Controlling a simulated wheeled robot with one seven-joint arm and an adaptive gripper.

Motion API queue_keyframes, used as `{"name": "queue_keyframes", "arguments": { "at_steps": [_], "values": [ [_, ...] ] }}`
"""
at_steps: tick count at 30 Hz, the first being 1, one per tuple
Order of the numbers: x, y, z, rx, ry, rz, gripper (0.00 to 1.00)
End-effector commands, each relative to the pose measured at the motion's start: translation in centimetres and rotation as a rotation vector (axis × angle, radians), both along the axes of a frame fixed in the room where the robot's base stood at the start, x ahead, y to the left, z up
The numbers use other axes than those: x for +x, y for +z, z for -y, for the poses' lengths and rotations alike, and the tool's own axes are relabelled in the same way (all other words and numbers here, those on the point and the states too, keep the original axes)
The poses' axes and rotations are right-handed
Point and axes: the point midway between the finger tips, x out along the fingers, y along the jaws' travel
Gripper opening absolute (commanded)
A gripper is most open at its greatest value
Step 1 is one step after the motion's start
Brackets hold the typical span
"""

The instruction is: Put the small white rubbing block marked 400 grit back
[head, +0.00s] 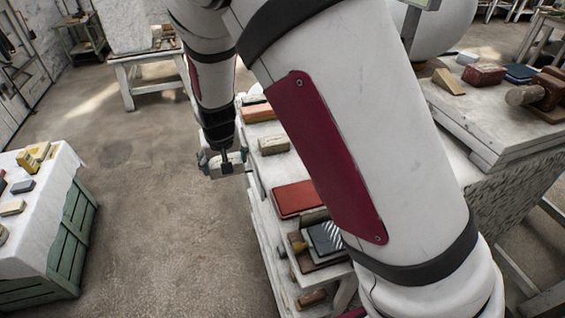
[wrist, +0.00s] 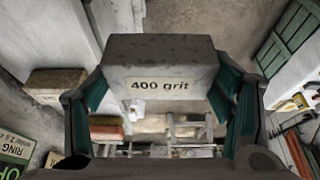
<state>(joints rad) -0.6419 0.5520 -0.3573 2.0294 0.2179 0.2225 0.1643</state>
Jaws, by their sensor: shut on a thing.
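The small whitish-grey block marked "400 grit" (wrist: 160,62) is between the fingers of my gripper (wrist: 160,90) in the wrist view, its lettered face towards the camera. The green-lined fingers press on its left and right ends. In the head view my gripper (head: 222,164) hangs just left of the shelf unit (head: 262,212), seemingly over open floor. The block is small there and hard to tell from the fingers.
The shelf holds an orange block (head: 258,113), a cream block (head: 273,145), a red slab (head: 299,198) and a striped dark piece (head: 325,237). A white-topped table (head: 50,210) with several small blocks stands left, above green slatted crating (head: 75,235). Floor between is clear.

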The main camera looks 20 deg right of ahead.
Motion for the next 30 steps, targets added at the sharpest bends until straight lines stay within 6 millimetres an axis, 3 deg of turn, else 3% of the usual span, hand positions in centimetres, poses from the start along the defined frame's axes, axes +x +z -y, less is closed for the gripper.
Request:
{"name": "queue_keyframes", "arguments": {
  "at_steps": [6, 21, 30],
  "values": [
    [0.0, 0.1, 4.8, 0.003, -0.009, 0.001, 0.44],
    [0.0, 0.2, 13.6, 0.002, -0.007, 0.001, 0.44],
    [0.0, 0.1, 15.9, 0.000, -0.001, 0.001, 0.44]
  ]
}}
